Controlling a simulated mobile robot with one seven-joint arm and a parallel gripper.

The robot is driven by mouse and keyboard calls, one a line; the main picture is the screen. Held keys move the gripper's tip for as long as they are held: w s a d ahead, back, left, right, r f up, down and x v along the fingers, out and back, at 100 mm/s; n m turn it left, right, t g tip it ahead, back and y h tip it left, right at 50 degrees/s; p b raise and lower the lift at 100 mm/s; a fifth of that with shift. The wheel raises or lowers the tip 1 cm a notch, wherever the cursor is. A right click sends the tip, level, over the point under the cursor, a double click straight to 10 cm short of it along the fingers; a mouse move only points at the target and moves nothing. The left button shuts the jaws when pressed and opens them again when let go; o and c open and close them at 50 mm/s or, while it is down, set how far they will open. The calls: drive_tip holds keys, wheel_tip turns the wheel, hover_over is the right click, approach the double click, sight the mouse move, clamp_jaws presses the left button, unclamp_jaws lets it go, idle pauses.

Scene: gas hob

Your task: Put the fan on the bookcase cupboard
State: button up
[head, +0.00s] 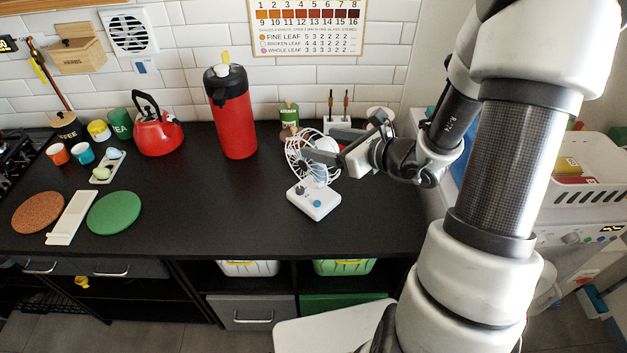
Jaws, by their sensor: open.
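A small white fan (314,200) with a wire cage and a blue knob on its base stands on the black worktop, right of centre. My gripper (322,148) is open at the fan's head, its dark fingers pointing left. One finger overlaps the cage in the picture; I cannot tell whether it touches. Part of the fan head is hidden behind the gripper. A black unit with open shelves and drawers (190,292) is below the worktop; I cannot tell whether this is the bookcase cupboard.
A red flask (233,120) and a red kettle (157,133) stand left of the fan. A green jar (289,116) and a white holder (336,123) stand behind it. A green round mat (114,213) lies at left. The worktop between mat and fan is clear.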

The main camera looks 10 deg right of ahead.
sight(317, 141)
drive_tip(key=x, duration=0.5)
drive_tip(key=shift+a, duration=0.2)
drive_tip(key=shift+s, duration=0.1)
clamp_jaws()
drive_tip(key=shift+r, duration=0.2)
